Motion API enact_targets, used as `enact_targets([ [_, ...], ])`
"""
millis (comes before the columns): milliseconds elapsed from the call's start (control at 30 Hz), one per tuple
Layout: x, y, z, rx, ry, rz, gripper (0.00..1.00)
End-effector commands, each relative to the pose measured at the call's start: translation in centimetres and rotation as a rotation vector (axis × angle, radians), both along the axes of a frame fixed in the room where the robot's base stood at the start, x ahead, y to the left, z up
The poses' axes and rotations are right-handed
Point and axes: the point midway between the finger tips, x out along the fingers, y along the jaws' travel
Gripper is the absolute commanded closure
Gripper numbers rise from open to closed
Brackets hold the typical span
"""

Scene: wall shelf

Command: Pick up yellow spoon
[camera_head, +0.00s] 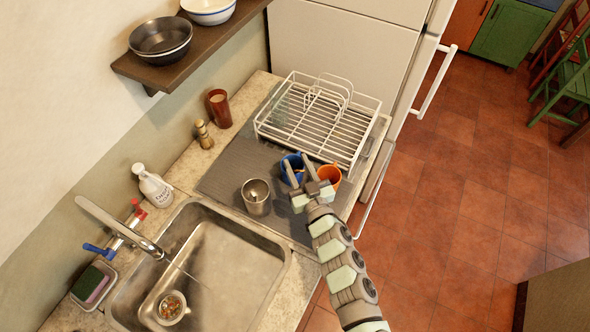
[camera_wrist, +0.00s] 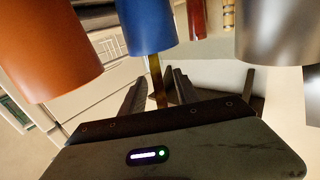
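The blue cup (camera_head: 292,167) stands on the dark mat beside an orange cup (camera_head: 329,176). In the wrist view the blue cup (camera_wrist: 147,25) and orange cup (camera_wrist: 45,50) appear upside down. A narrow yellow-brown strip, apparently the yellow spoon's handle (camera_wrist: 157,80), sticks out past the blue cup's rim; the rest is hidden. My gripper (camera_head: 299,167) is at the blue cup. It also shows in the wrist view (camera_wrist: 160,74), its fingers apart with the strip between them. Contact is not visible. I cannot make out the spoon in the head view.
A metal cup (camera_head: 256,197) stands left of my gripper. A white dish rack (camera_head: 325,125) stands behind the cups. The sink (camera_head: 228,264) lies at the front left. A brown cup (camera_head: 219,108) and a pepper mill (camera_head: 204,134) stand near the wall.

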Motion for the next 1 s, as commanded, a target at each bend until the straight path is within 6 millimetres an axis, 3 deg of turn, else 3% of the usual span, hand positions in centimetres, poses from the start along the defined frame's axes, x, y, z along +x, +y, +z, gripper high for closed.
enact_targets([
  [333, 0.64, 0.31, -0.08, 0.001, 0.001, 0.0, 0.64],
  [767, 0.64, 0.3, -0.07, 0.001, 0.001, 0.0, 0.99],
  [1000, 0.63, 0.3, -0.06, 0.001, 0.0, 0.001, 1.0],
])
